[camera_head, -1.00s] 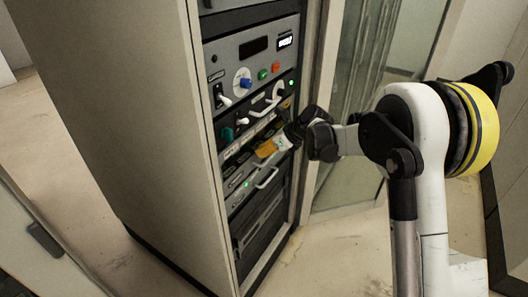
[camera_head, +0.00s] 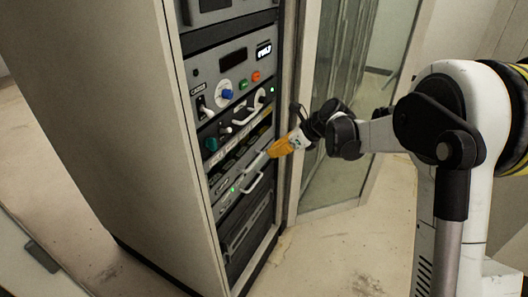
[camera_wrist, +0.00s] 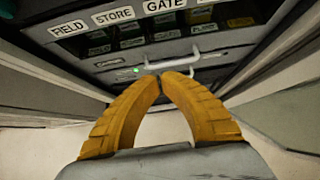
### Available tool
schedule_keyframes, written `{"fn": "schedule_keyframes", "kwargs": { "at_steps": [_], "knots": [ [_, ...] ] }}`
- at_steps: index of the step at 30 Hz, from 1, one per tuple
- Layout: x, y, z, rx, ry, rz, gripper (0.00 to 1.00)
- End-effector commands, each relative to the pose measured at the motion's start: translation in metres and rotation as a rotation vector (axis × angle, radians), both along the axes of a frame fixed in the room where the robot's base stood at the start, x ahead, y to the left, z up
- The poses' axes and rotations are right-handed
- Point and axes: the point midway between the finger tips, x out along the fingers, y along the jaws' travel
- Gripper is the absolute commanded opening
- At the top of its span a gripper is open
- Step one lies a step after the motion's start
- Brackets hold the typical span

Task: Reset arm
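My gripper (camera_head: 281,147) has orange fingers and sits just in front of the equipment rack, beside its middle panels, in the head view. In the wrist view my gripper (camera_wrist: 158,77) shows its two orange fingers curving in until their tips meet, with nothing between them. My white and black arm reaches in from the right of the head view. The rack (camera_head: 110,120) is a tall beige cabinet with stacked panels. Whether the fingertips touch the panel cannot be told.
The upper panel (camera_head: 205,75) carries a blue knob (camera_head: 227,89), coloured buttons and switches. Pale handles (camera_head: 253,184) stick out from the lower panels. Labels such as "FIELD", "STORE" and "GATE" (camera_wrist: 164,5) show in the wrist view. A glass door (camera_head: 345,110) stands right of the rack; floor in front is clear.

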Motion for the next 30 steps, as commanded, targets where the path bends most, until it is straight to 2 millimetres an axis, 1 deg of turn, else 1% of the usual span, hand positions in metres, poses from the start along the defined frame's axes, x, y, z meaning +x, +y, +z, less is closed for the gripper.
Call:
{"fn": "schedule_keyframes", "kwargs": {
  "at_steps": [5,7,8,11,14,15,17,18,20,21,26,27,30],
  "knots": [
    [-0.003,-0.005,0.006,-0.003,-0.003,0.002,0.0],
    [-0.008,-0.006,0.01,-0.022,-0.022,0.02,0.0],
    [-0.012,-0.008,0.013,-0.038,-0.038,0.033,0.0],
    [-0.034,-0.016,0.032,-0.136,-0.126,0.119,0.0],
    [-0.068,-0.029,0.054,-0.287,-0.253,0.257,0.0],
    [-0.084,-0.035,0.063,-0.356,-0.307,0.322,0.0],
    [-0.109,-0.044,0.073,-0.461,-0.383,0.423,0.0],
    [-0.126,-0.051,0.079,-0.53,-0.431,0.494,0.0],
    [-0.151,-0.06,0.086,-0.633,-0.498,0.602,0.0],
    [-0.168,-0.067,0.089,-0.703,-0.541,0.677,0.0],
    [-0.236,-0.094,0.092,-0.976,-0.683,0.999,0.0],
    [-0.252,-0.101,0.09,-1.041,-0.712,1.083,0.0],
    [-0.288,-0.116,0.083,-1.189,-0.769,1.288,0.0]
  ]
}}
